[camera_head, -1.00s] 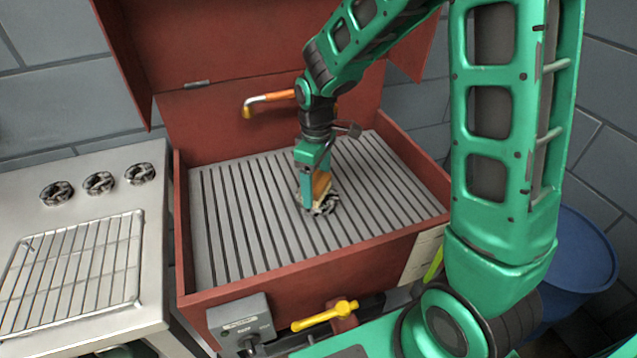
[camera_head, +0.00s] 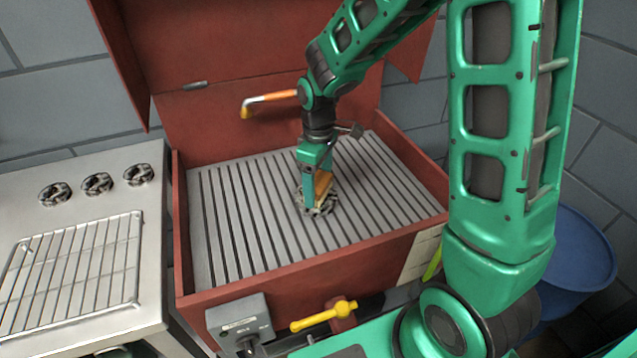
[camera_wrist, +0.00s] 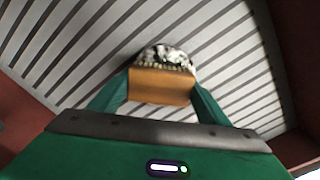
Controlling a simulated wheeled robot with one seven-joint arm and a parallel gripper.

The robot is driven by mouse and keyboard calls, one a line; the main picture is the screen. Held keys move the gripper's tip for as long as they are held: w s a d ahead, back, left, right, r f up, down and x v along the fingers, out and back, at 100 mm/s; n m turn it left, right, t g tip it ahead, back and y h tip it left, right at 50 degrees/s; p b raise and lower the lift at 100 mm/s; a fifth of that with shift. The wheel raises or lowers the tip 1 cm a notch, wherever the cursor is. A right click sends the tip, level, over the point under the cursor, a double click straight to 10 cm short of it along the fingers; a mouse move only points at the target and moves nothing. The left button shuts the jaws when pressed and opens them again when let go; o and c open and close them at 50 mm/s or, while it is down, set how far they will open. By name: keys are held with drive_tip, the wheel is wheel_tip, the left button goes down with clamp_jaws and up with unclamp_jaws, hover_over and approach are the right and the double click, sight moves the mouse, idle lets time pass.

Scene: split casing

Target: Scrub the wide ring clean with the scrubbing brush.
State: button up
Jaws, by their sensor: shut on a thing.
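My gripper (camera_wrist: 161,98) is shut on the scrubbing brush, an orange-brown wooden block (camera_wrist: 160,86) between its green fingers in the wrist view. The brush also shows in the head view (camera_head: 322,184), low over the slatted grey floor of the red washing box. A ring with dark and pale patches (camera_head: 320,205) lies on the slats right at the brush's lower end. It shows beyond the block in the wrist view (camera_wrist: 164,55), partly hidden by it.
The red box (camera_head: 310,266) has raised walls and an open lid. An orange spout (camera_head: 270,99) sticks out from its back wall. Several dark-patched rings (camera_head: 97,183) and a wire rack (camera_head: 72,265) are on the steel bench at left. A blue drum (camera_head: 575,255) stands at right.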

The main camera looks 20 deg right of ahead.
drive_tip(key=a, duration=0.3)
drive_tip(key=d, duration=0.4)
drive_tip(key=shift+d, duration=0.5)
drive_tip(key=a, duration=0.5)
drive_tip(key=shift+d, duration=0.1)
drive_tip(key=d, duration=0.4)
drive_tip(key=shift+d, duration=0.3)
drive_tip(key=shift+a+f, duration=0.1)
drive_tip(key=shift+a, duration=0.7)
drive_tip(key=a, duration=0.3)
drive_tip(key=shift+a, duration=0.2)
wheel_tip(320, 180, up, 3)
drive_tip(key=shift+f, duration=0.1)
drive_tip(key=shift+d+r, duration=0.1)
drive_tip(key=shift+r, duration=2.75)
